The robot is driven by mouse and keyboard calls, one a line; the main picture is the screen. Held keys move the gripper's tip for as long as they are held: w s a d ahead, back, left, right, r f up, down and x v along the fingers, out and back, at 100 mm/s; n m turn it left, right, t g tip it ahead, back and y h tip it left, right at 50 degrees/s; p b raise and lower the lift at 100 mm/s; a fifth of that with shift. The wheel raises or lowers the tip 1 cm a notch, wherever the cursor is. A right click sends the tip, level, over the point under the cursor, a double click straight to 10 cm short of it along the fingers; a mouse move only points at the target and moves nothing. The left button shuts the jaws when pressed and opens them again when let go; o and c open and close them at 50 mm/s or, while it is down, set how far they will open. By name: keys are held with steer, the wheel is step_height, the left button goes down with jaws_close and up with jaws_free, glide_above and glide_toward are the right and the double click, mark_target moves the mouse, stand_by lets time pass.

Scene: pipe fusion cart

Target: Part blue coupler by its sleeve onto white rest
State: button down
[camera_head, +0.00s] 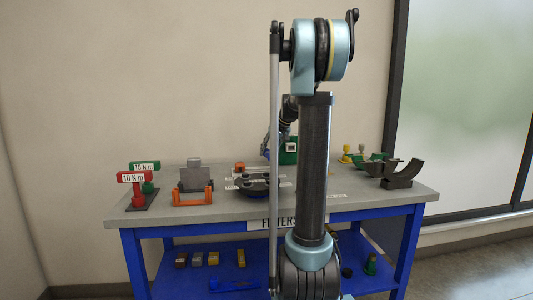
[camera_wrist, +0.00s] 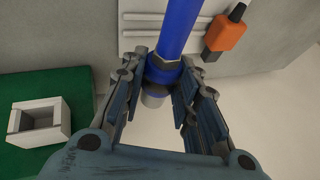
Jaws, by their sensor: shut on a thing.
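A pale, rounded end piece (camera_wrist: 153,97) shows below the collar. The long blue part runs up out of the picture. Behind it lies a pale plate with raised white bars (camera_wrist: 208,20); I cannot tell whether the coupler touches it or whether it is the white rest. In the head view my arm hides most of the gripper and coupler.
A white square socket (camera_wrist: 40,122) on a green block (camera_wrist: 22,88) is left of the gripper. An orange-and-black piece (camera_wrist: 228,35) lies at right. On the bench (camera_head: 230,218), red and green torque handles (camera_head: 132,178), an orange bracket (camera_head: 192,196) and dark curved cradles (camera_head: 402,178) stand apart.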

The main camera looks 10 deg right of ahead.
steer(key=shift+a, duration=0.2)
steer(key=shift+f, duration=0.15)
steer(key=shift+s+f, duration=0.1)
steer(key=shift+f, duration=1.85)
steer(key=shift+f, duration=0.3)
steer(key=c, duration=1.2)
jaws_free()
steer(key=shift+o, duration=0.2)
steer(key=v, duration=1.1)
steer(key=shift+d+r, duration=0.2)
steer(key=shift+r, duration=0.15)
